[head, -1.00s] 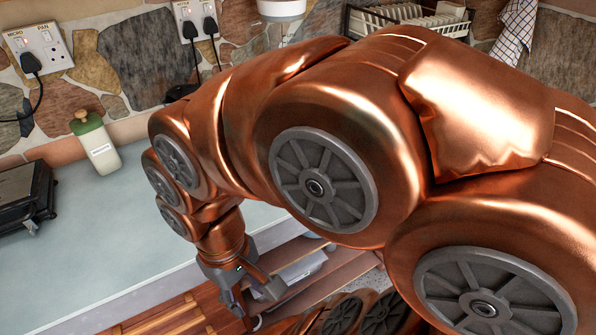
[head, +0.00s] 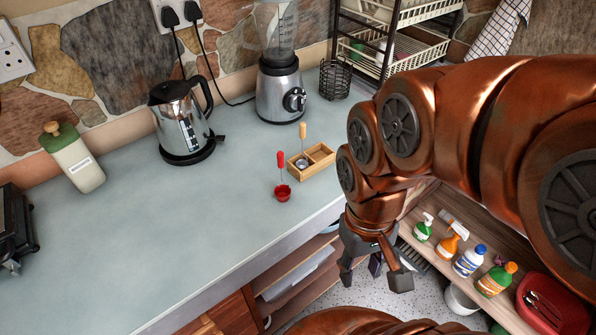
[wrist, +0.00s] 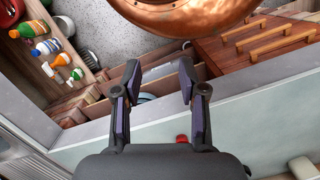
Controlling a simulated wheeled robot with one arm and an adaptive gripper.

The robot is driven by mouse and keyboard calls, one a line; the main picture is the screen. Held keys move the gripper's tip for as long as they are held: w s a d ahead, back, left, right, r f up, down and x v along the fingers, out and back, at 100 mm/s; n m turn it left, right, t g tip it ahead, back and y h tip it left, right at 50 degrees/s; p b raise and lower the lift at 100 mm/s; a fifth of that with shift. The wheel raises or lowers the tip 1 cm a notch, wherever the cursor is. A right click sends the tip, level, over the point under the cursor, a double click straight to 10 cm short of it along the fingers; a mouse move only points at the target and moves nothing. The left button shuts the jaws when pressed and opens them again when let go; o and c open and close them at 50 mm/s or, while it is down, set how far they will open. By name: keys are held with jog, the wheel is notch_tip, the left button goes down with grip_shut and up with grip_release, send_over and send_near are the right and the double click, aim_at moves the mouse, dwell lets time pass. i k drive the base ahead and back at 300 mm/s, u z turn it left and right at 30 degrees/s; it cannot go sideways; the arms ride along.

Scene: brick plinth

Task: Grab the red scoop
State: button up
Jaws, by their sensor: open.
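The red scoop (head: 282,193) stands on the grey counter near its front edge, its red-tipped handle pointing up. A small red part of it shows in the wrist view (wrist: 182,139), just above the gripper body. My gripper (head: 374,272) is open and empty, pointing down beyond the counter's front edge, to the right of the scoop and apart from it. In the wrist view the two fingers (wrist: 160,78) are spread with nothing between them.
A wooden box (head: 325,164) with a yellow-handled scoop (head: 302,131) stands just right of the red scoop. A kettle (head: 183,120), a blender (head: 281,90) and a green-topped bottle (head: 75,160) stand farther back. Shelves with spray bottles (head: 470,260) lie lower right. The counter's left middle is clear.

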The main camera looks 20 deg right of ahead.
aim_at(282, 192)
jog(key=z, duration=2.75)
jog(key=k, duration=1.5)
jog(key=u, duration=2.45)
